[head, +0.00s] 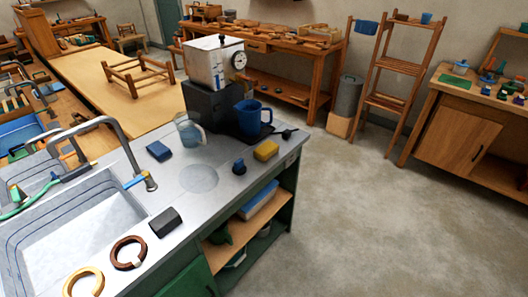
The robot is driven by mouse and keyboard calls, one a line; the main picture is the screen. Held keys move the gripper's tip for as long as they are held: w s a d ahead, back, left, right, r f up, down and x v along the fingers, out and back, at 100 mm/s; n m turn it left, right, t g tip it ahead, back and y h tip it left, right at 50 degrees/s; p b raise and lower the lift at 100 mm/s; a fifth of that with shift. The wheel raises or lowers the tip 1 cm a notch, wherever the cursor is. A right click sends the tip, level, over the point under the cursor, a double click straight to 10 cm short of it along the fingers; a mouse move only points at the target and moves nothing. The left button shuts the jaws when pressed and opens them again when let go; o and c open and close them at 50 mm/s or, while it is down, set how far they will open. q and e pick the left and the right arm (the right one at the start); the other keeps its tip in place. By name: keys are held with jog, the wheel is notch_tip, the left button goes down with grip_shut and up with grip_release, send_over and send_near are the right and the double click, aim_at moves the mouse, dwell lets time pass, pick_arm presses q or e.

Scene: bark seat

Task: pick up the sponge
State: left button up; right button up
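A yellow block that looks like the sponge (265,151) lies on the grey counter (215,205), near its right end. A blue block (159,151) lies farther left on the same counter, and a dark grey block (165,222) lies near the front edge beside the sink. Which of these blocks is a sponge cannot be told for certain from their look. Neither of my grippers shows in the head view.
A small dark knob-like object (239,167) sits left of the yellow block. Behind are a blue mug (252,117), a clear jug (189,131) and a boxy machine (214,62). The sink (75,225) and two rings, brown (117,246) and tan (71,284), are left.

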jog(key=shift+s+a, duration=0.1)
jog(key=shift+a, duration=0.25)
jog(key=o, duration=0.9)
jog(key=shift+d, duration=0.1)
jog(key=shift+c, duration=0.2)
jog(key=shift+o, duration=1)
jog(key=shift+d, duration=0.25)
